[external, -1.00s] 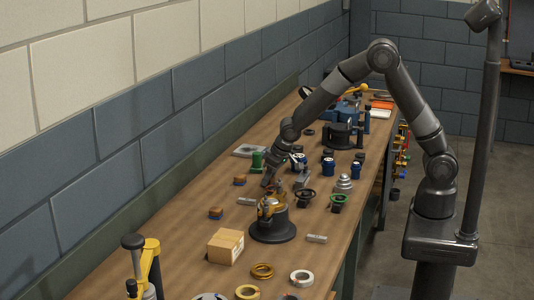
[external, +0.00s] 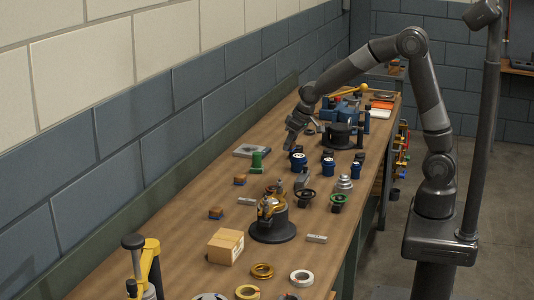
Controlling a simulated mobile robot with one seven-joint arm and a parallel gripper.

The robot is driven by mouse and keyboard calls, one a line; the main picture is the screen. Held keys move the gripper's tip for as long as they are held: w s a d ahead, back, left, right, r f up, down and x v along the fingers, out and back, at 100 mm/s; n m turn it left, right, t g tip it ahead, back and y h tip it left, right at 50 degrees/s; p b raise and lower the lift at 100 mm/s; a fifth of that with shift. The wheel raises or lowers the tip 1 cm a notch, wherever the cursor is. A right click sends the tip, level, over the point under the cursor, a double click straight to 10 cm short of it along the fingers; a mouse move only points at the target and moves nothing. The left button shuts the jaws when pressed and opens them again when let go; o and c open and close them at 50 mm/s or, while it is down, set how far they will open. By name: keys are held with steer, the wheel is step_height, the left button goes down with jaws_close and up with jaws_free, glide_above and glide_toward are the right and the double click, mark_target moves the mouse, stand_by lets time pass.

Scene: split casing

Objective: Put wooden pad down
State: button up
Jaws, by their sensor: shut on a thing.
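My gripper (external: 288,147) is above the bench, just behind and left of a dark blue cup-shaped part (external: 298,163). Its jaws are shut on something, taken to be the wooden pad. The pad is too small or hidden to make out between the fingers. The black round stand (external: 272,233) with brass-coloured casing parts (external: 270,206) on it stands nearer the camera, well apart from my gripper. Two small wooden-looking blocks with dark marks, one farther (external: 240,180) and one nearer (external: 216,212), lie on the left of the bench.
A green part (external: 257,160) and a grey plate (external: 249,150) lie left of my gripper. More blue parts (external: 328,168) and a black round fixture (external: 337,138) stand to the right. A cardboard box (external: 226,246) is in front. Bare wooden bench top (external: 190,205) shows along the left.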

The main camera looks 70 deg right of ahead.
steer(key=w+d+r+n, duration=0.1)
steer(key=w+d, duration=0.5)
steer(key=d, duration=0.6)
steer(key=w+d+r, duration=0.1)
steer(key=w+d, duration=0.5)
steer(key=d, duration=0.6)
glide_above(249, 150)
steer(key=s, duration=0.2)
steer(key=shift+y, duration=0.3)
step_height(249, 150, down, 7)
steer(key=shift+w+r, duration=0.15)
steer(key=shift+r, duration=0.05)
steer(key=shift+f, duration=2.05)
steer(key=shift+f, duration=0.15)
steer(key=o, duration=1)
steer(key=shift+c, duration=0.2)
